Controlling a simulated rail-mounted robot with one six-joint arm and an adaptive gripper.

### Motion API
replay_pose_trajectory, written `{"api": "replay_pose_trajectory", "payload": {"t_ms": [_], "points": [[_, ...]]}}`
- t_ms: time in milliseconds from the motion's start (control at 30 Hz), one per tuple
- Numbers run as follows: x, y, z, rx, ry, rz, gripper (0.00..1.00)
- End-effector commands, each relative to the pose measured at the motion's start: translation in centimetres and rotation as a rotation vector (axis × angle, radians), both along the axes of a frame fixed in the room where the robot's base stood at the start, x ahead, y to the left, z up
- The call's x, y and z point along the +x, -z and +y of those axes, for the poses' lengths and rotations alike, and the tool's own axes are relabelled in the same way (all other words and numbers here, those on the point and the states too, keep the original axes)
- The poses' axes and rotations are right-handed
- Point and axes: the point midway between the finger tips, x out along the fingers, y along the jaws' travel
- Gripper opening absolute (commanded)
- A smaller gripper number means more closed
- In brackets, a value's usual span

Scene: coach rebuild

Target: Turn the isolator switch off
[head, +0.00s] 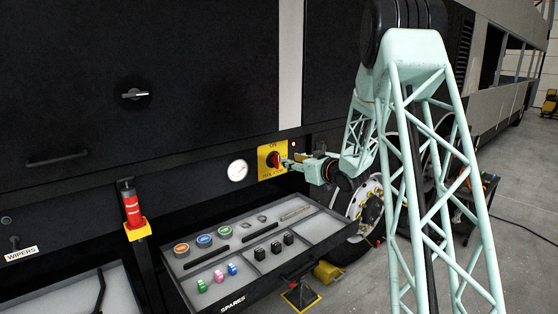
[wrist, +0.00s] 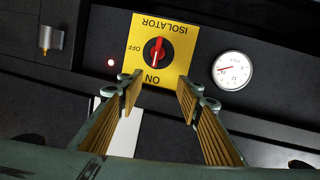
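The isolator switch is a red knob (wrist: 155,51) on a yellow plate (wrist: 178,70) in the wrist view, which shows it upside down. The plate reads ISOLATOR, ON and OFF. The knob's handle stands upright, in line with the ON mark; OFF is off to the side. In the head view the red knob (head: 274,160) and yellow plate (head: 265,170) sit on the dark coach side. My gripper (wrist: 161,84) is open, its two fingers apart and nothing between them. The fingertips are in front of the plate, near the ON label, and seem apart from the knob.
A red lamp (wrist: 111,62) glows beside the plate. A round gauge (head: 237,170) is on its other side. An open spares drawer (head: 328,226) with several small parts juts out below. A red extinguisher (head: 132,207) stands at the left.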

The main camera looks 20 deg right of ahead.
Motion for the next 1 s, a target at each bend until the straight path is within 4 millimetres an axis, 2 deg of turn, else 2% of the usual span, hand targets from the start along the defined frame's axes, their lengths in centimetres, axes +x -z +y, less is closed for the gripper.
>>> {"api": "replay_pose_trajectory", "payload": {"t_ms": [267, 600, 1000], "points": [[0.5, 2.4, -1.6, 0.048, -0.051, -0.064, 0.33], [0.2, 4.7, -3.1, 0.106, -0.107, -0.137, 0.33], [-0.1, 5.2, -3.3, 0.123, -0.124, -0.158, 0.33]]}}
